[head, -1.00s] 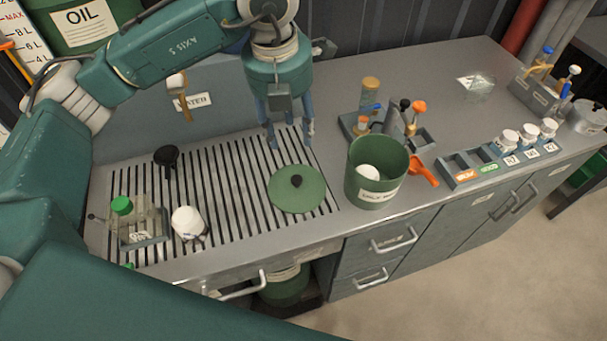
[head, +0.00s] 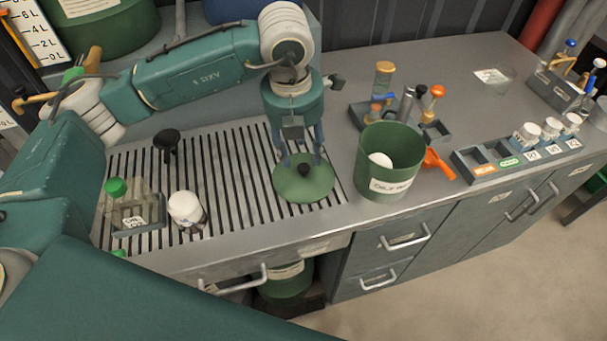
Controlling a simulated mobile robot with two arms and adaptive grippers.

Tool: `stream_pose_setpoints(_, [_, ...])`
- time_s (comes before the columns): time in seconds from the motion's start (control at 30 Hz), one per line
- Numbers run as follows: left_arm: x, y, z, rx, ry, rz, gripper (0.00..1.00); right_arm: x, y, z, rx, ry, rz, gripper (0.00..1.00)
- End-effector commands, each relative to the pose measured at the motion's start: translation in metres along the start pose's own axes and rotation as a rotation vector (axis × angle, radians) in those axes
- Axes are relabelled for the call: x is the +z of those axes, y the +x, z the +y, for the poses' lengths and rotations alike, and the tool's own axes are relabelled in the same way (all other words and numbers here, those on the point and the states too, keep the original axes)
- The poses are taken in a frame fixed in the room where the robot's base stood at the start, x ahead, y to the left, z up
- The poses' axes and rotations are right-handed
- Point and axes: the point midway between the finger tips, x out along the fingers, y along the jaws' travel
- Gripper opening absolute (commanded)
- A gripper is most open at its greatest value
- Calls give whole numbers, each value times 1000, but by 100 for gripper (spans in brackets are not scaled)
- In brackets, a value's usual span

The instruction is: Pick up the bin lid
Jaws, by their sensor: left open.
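The bin lid (head: 304,186) is a round green disc with a black knob (head: 302,168). It lies flat on the slotted drain area of the bench, left of the green bin. My left gripper (head: 303,163) points down over the lid, its open fingers on either side of the knob or just above it. I cannot tell whether the fingers touch the knob or lid. The green bin (head: 383,186) stands open to the right with a white object inside. My right gripper is not in view.
A white bottle (head: 186,209), a black funnel (head: 166,140) and a rack with a green-capped bottle (head: 117,188) stand left of the lid. An orange scoop (head: 438,164) lies right of the bin. A tool holder (head: 436,131) and a rack of white-capped jars (head: 505,160) are further right.

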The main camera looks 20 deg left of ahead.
Motion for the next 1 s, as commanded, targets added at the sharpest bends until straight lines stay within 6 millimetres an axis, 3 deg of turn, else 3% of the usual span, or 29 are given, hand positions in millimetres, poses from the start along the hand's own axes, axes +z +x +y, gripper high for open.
stream_pose_setpoints(0.17, [-1,14,0,1,0,4,45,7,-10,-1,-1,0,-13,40])
stream_pose_setpoints(0.4, [-1,49,-1,1,0,2,45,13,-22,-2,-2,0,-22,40])
stream_pose_setpoints(0.7, [0,55,-1,0,0,-1,45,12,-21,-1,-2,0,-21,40])
stream_pose_setpoints(0.93, [0,55,-1,0,0,-1,0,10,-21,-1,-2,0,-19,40])
stream_pose_setpoints(1.0, [0,55,-1,0,0,-1,0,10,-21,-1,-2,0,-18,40])
